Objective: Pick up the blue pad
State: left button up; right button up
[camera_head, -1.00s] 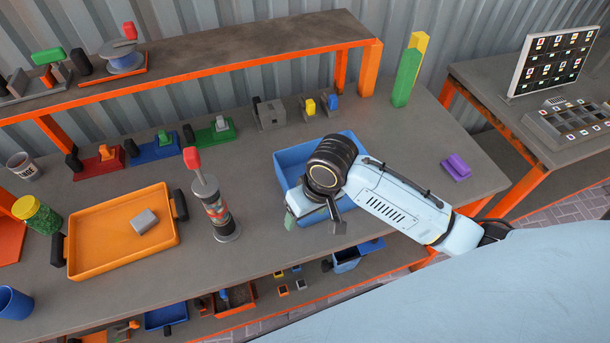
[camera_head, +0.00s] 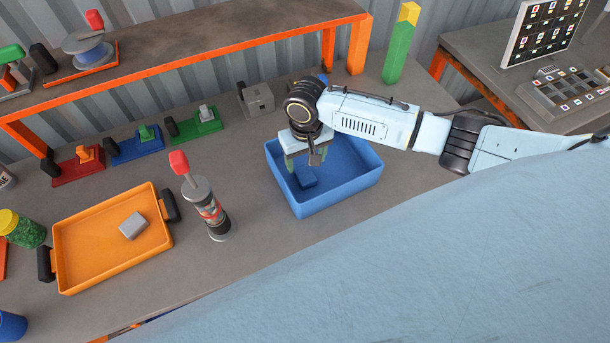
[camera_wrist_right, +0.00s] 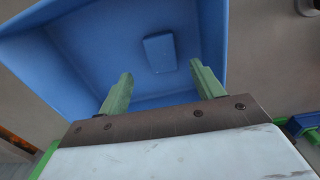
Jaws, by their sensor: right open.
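The blue pad (camera_head: 306,176) lies flat on the floor of the blue bin (camera_head: 345,196), toward its left side. In the right wrist view the pad (camera_wrist_right: 159,53) shows as a small rounded block, beyond and between the fingertips, and the bin's walls (camera_wrist_right: 60,82) surround it. My right gripper (camera_head: 306,158) points down over the bin, above the pad. Its two green fingers (camera_wrist_right: 157,80) are apart with nothing between them. The left gripper is not in view.
An orange tray (camera_head: 85,270) with a grey block (camera_head: 133,225) stands at the left. A cylinder with a red-topped handle (camera_head: 206,208) stands between tray and bin. Small coloured fixtures (camera_head: 137,146) line the back, below an orange-edged shelf (camera_head: 215,61).

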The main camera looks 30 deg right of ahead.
aim_at(305, 173)
jog(key=shift+w+a+f, duration=0.1)
jog(key=shift+a+f, duration=0.05)
jog(key=shift+f, duration=2.6)
jog(key=shift+c, duration=0.3)
jog(key=c, duration=1)
jog(key=shift+r, duration=0.1)
